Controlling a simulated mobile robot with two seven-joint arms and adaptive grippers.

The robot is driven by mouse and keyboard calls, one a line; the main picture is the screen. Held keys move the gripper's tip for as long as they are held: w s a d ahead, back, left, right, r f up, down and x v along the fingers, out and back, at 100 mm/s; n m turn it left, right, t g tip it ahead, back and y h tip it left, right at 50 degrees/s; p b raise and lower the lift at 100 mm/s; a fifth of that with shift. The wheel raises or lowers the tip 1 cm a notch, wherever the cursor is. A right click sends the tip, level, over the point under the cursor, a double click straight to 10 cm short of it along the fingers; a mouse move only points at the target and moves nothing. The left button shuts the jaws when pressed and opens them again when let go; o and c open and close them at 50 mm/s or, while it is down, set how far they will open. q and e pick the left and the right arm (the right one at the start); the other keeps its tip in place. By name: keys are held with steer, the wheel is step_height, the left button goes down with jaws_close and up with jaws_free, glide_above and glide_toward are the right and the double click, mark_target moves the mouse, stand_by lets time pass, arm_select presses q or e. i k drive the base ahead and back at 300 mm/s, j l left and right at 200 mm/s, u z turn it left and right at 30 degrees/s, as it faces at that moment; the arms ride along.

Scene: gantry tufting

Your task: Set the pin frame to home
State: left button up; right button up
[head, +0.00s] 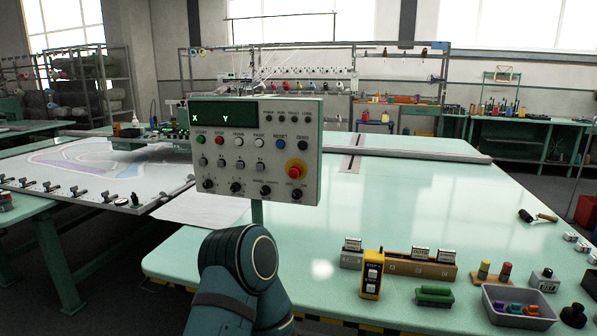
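A grey control panel (262,180) stands on a post at the middle of the head view. Its dark display (222,115) shows the letters X and Y in green, with no readable figures. The white button (238,142) under the label HOME sits in the upper button row, between a red and another white button. A red emergency stop knob (296,171) is at its right. At the left lies a flat frame (100,180) with pale patterned cloth and clamps along its front edge, likely the pin frame. Part of my arm rises below the panel. Neither gripper shows.
The pale green table (430,215) is largely clear in the middle. Along its front right stand a yellow pendant (372,275), a wooden block rack (415,265), a green brush (435,296) and a grey tray (515,322) of small coloured pieces. Tufting machinery stands behind.

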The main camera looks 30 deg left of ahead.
mark_target(154, 172)
steer(key=u, duration=2.55)
steer(key=i+j+u, duration=0.3)
steer(key=i, duration=0.65)
steer(key=i+u, duration=0.3)
steer(key=i, duration=0.7)
steer(key=i+j+z, duration=0.15)
steer(key=i, duration=1.3)
steer(key=i+j+z, duration=0.1)
steer(key=i+z, duration=0.35)
steer(key=i+j+z, duration=0.25)
steer(key=i+z, duration=0.15)
steer(key=i+j+z, duration=0.65)
steer(key=j+z, duration=0.2)
